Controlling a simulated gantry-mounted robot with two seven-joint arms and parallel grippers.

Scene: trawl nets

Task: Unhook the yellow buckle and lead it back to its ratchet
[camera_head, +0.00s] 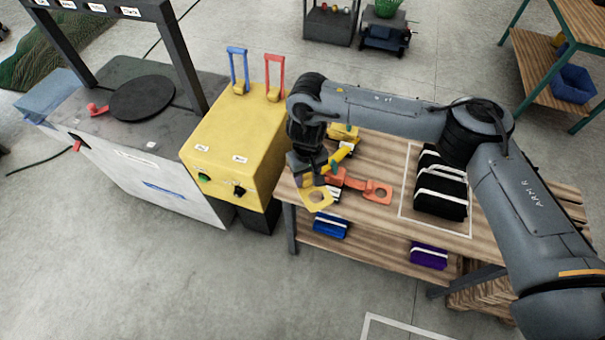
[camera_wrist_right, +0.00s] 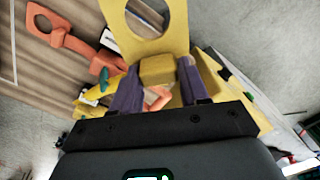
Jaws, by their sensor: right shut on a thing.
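My right gripper (camera_head: 312,178) reaches down over the near left corner of the wooden table. In the right wrist view its two fingers (camera_wrist_right: 158,82) are closed on the block of the yellow buckle (camera_wrist_right: 178,38), a flat plate with a round hole. In the head view the yellow buckle (camera_head: 306,198) shows just below the gripper, at the table's edge. A yellow part (camera_head: 341,157), which looks like the yellow ratchet, lies behind and beside the gripper, partly hidden by it. It also shows in the right wrist view (camera_wrist_right: 97,105). My left gripper is out of view.
An orange buckle (camera_head: 378,183) with a round hole lies on the table (camera_head: 390,160), right of the gripper. Black strapped bundles (camera_head: 440,192) lie farther right. A yellow box (camera_head: 232,140) with blue and red handles stands close on the left.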

